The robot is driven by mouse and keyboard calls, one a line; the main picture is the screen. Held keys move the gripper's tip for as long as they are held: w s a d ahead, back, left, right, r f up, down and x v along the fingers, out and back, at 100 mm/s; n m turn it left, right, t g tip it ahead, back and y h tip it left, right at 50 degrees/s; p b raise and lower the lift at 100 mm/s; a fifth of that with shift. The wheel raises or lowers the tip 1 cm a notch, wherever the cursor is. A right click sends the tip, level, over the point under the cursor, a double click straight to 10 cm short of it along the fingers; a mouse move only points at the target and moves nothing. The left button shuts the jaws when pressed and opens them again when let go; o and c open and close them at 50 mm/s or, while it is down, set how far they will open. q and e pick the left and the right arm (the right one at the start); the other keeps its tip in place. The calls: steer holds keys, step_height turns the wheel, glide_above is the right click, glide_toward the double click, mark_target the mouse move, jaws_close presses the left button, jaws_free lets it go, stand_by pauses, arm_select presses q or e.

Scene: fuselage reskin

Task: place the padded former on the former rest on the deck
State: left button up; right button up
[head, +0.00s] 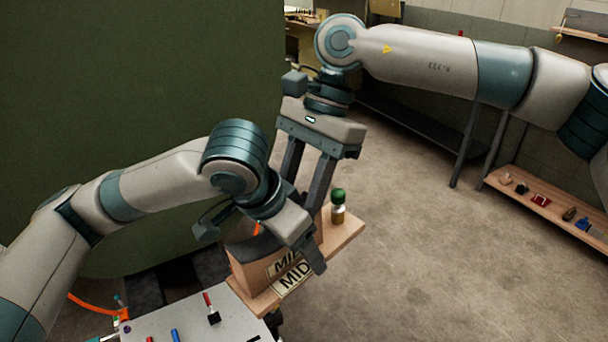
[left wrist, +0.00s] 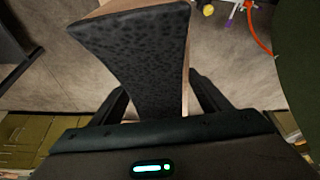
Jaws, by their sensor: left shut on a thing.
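The padded former (head: 250,264) is a wooden block with a MID label, low in the middle of the head view. My left gripper (head: 296,248) is shut on it from above. In the left wrist view, the former's dark speckled pad (left wrist: 140,55) lies between the fingers (left wrist: 160,95). The former is at a wooden board (head: 343,236) with its own MID label (head: 293,279), seemingly the former rest. I cannot tell whether they touch. My right gripper (head: 303,192) is open and seems empty, just behind the left one, which partly hides its fingers.
A small green-capped bottle (head: 338,207) stands on the board's right end, close to both grippers. A grey tray (head: 190,318) with small coloured tools is at front left. A large green panel (head: 130,90) rises behind. A shelf (head: 550,210) stands right; the floor between is clear.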

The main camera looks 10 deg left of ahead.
mark_target(266, 271)
steer(key=shift+x, duration=2.35)
steer(key=c, duration=0.9)
arm_select(q)
steer(key=o, duration=1.7)
arm_select(e)
jaws_close()
arm_select(q)
steer(key=shift+o, duration=0.2)
steer(key=shift+r, duration=0.1)
steer(key=v, duration=1.2)
